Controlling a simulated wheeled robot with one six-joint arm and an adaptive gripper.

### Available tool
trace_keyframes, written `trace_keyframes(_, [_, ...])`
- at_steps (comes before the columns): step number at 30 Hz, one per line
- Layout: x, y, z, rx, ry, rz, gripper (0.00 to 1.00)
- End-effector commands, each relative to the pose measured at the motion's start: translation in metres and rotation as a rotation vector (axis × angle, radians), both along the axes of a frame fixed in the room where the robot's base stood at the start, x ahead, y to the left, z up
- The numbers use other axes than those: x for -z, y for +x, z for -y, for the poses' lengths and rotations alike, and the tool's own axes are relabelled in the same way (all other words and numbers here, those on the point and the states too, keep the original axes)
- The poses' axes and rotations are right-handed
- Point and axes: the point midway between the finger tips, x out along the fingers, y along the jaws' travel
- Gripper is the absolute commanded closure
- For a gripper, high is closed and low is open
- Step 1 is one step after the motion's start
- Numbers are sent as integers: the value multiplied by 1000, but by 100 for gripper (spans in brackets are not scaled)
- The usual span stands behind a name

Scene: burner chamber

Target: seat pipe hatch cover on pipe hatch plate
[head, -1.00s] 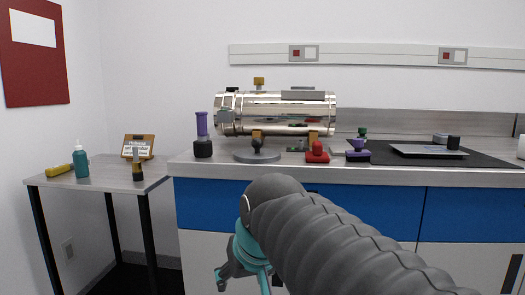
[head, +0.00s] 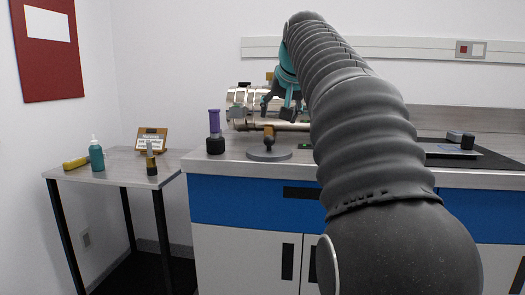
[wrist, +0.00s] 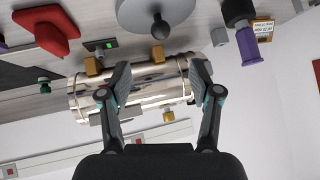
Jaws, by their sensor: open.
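The shiny metal pipe (head: 240,114) lies sideways on yellow supports on the bench; the wrist view shows it upside down (wrist: 160,86). A grey round disc with a black ball knob (head: 284,156) rests on the bench in front of the pipe, and it looks like the hatch cover; it also shows in the wrist view (wrist: 136,15). I cannot tell for sure which part is the hatch plate. My gripper (wrist: 161,72) is open and empty, its fingers spread in front of the pipe. In the head view my gripper (head: 281,104) hides part of the pipe.
A purple-handled tool with a black base (head: 215,143) stands left of the disc. A red block (wrist: 45,34) lies on the bench on the disc's other side. A side table (head: 115,170) holds a teal bottle (head: 96,157) and a small sign. My arm hides the bench middle.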

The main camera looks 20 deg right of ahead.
Motion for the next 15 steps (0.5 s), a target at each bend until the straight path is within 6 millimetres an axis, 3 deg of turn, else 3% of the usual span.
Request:
trace_keyframes(6, [32, 29, 5, -2, 1, -5, 37])
trace_keyframes(15, [51, 50, 10, -1, 0, -2, 37])
